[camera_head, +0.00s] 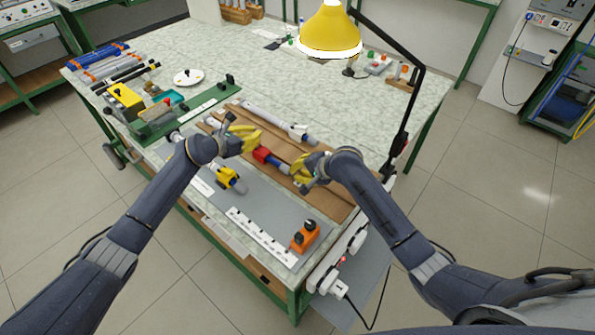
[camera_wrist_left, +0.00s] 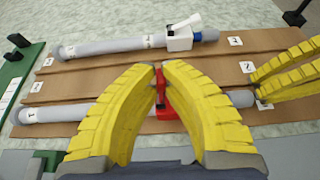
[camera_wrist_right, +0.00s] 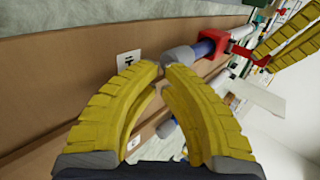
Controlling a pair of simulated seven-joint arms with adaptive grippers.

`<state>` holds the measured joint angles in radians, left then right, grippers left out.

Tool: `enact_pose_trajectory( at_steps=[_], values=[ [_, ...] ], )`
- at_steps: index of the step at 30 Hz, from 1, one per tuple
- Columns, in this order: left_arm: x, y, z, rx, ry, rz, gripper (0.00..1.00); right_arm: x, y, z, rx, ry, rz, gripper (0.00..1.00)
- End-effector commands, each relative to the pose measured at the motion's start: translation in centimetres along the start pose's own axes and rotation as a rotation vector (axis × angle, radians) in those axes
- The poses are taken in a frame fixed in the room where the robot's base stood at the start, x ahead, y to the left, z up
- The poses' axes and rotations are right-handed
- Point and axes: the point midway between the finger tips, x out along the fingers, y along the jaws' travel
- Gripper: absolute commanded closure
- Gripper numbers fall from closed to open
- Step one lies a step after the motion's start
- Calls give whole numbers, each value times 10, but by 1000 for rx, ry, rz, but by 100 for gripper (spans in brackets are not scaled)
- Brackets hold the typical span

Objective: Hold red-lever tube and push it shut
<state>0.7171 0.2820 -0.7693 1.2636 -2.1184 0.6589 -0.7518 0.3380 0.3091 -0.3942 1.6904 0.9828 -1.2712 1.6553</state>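The red-lever tube lies in a groove of the brown rack (camera_head: 330,203). Its red clamp (camera_head: 263,156) shows between my grippers, with a grey tube body (camera_wrist_left: 60,113) to the left of the clamp in the left wrist view. The red lever (camera_wrist_right: 262,60) sticks out from the clamp in the right wrist view. My left gripper (camera_wrist_left: 163,68) has its fingertips almost together, directly over the red part; contact is unclear. My right gripper (camera_wrist_right: 163,66) also has its fingertips nearly together, at the tube's grey end (camera_wrist_right: 180,58); whether they touch it is unclear.
A white-lever tube (camera_wrist_left: 180,38) lies in the groove behind. A yellow part (camera_head: 230,179), a white strip (camera_head: 262,238) and an orange block (camera_head: 304,236) are on the grey mat in front. The yellow lamp (camera_head: 330,32) hangs over the table's back right.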

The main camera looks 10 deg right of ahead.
Motion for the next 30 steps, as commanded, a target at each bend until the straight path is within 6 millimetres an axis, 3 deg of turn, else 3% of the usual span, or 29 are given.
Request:
enact_pose_trajectory(
  at_steps=[14,22,30],
  values=[
    [0,0,-1,-1,2,-1,100,3,-4,0,0,0,-1,100],
    [0,0,-1,-1,2,-1,100,30,-29,0,2,-1,-2,100],
    [0,0,-1,-1,2,-1,100,35,-33,0,0,0,-1,100]
  ],
)
